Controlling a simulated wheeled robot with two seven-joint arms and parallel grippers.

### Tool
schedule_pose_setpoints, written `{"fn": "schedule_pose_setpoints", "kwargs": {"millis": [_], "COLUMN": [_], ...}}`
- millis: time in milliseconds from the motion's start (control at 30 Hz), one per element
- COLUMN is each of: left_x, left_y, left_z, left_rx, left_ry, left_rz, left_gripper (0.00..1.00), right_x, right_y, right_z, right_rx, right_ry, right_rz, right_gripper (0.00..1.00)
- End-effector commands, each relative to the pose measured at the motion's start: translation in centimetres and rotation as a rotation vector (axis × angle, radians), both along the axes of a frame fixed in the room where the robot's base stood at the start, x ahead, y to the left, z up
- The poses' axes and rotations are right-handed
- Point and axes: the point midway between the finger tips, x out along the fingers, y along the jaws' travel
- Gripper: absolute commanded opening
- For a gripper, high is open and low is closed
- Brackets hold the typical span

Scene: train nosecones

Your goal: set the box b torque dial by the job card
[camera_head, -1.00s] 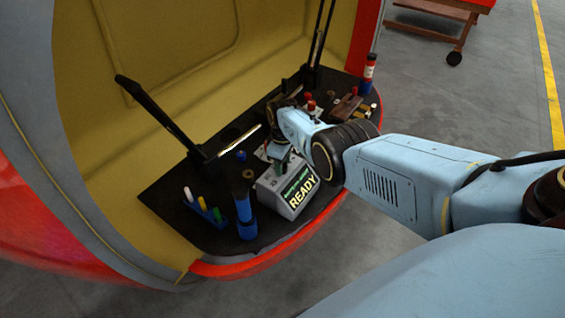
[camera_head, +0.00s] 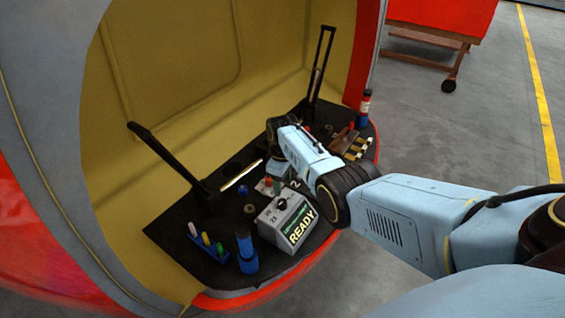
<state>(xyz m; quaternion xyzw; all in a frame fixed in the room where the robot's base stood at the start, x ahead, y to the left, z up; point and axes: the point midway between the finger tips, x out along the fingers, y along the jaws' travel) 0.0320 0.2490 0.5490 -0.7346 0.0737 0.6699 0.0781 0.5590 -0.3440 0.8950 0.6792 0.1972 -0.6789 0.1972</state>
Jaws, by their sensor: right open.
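A grey box (camera_head: 291,228) with a lit "READY" display stands near the front edge of the dark shelf. Its top carries a small dark dial (camera_head: 282,204) with number marks beside it. I cannot read a "b" on this box. My right gripper (camera_head: 277,172) points down just behind the box, apart from the dial; it is open, and its fingers are small and partly hidden by my own wrist. A pale card with a "2" (camera_head: 294,184) shows partly behind the box. I cannot make out a job card. My left gripper is not in view.
A blue cylinder (camera_head: 246,250) and a blue rack (camera_head: 208,245) with coloured sticks stand left of the box. Two black upright arms (camera_head: 165,152) rise from the shelf.

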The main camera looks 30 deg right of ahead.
Motion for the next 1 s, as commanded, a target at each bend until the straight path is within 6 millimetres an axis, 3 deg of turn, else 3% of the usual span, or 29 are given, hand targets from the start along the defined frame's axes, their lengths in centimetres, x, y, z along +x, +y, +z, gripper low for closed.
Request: {"fn": "schedule_pose_setpoints", "kwargs": {"millis": [100, 300, 1000], "left_x": [0.0, 0.0, 0.0], "left_y": [0.0, 0.0, 0.0], "left_z": [1.2, 1.6, 1.6], "left_rx": [0.000, 0.000, 0.000], "left_ry": [0.000, 0.000, 0.000], "left_rz": [0.000, 0.000, 0.000], "left_gripper": [0.36, 0.36, 0.36], "right_x": [0.0, 0.0, -0.5], "right_y": [0.0, 0.0, 0.0], "right_z": [2.3, 4.0, 3.7], "right_rx": [0.000, -0.001, -0.008], "right_ry": [-0.001, 0.001, 0.000], "right_rz": [0.000, -0.001, -0.007], "right_gripper": [0.52, 0.52, 0.52]}}
